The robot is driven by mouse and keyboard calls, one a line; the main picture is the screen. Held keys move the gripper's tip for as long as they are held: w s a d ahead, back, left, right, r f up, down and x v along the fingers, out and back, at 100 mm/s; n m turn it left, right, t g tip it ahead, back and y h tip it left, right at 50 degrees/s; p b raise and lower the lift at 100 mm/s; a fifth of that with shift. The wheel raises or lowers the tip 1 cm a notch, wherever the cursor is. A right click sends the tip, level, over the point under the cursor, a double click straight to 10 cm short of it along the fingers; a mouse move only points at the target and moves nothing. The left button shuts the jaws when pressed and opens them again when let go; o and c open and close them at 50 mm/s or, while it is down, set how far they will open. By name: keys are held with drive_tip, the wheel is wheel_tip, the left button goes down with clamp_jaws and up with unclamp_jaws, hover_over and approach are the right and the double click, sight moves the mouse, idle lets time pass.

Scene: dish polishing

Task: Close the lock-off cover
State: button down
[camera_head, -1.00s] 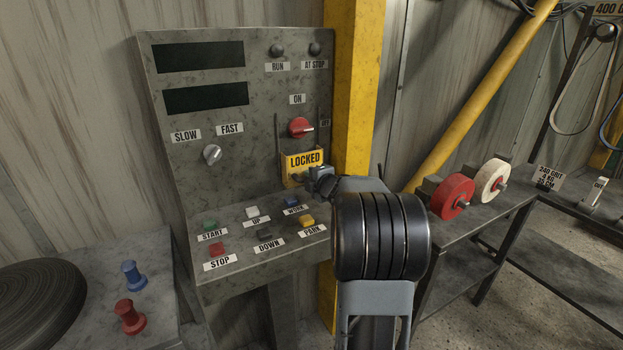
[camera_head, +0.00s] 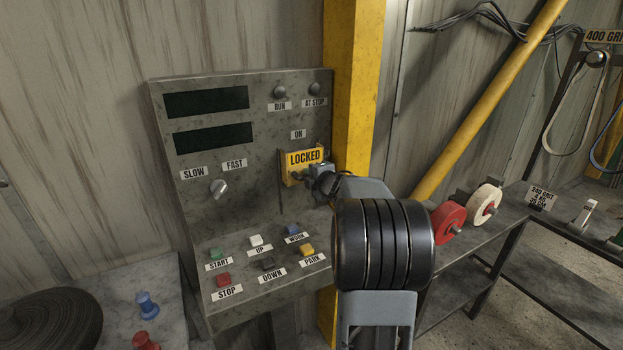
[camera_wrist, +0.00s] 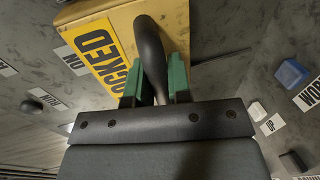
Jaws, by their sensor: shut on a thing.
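The lock-off cover (camera_head: 304,158) is a yellow plate with a LOCKED label on the control panel (camera_head: 240,145). It now sits in front of where the red rotary switch showed, and that switch is hidden. My gripper (camera_head: 314,176) is at the cover's lower edge. In the wrist view the yellow cover (camera_wrist: 190,22) fills the top middle. There the green fingers of my gripper (camera_wrist: 153,84) are shut on the cover's dark handle (camera_wrist: 150,50).
Below the cover are several push buttons, including a blue one (camera_head: 292,230) and a yellow one (camera_head: 307,249). A yellow post (camera_head: 350,100) stands just right of the panel. Red (camera_head: 449,221) and white (camera_head: 484,203) wheels stand on the bench at right.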

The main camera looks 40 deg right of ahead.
drive_tip(key=c, duration=1.1)
unclamp_jaws()
drive_tip(key=shift+f, duration=0.2)
drive_tip(key=shift+o, duration=0.2)
drive_tip(key=v, duration=1.3)
drive_tip(key=shift+s, duration=0.4)
drive_tip(key=shift+r, duration=0.1)
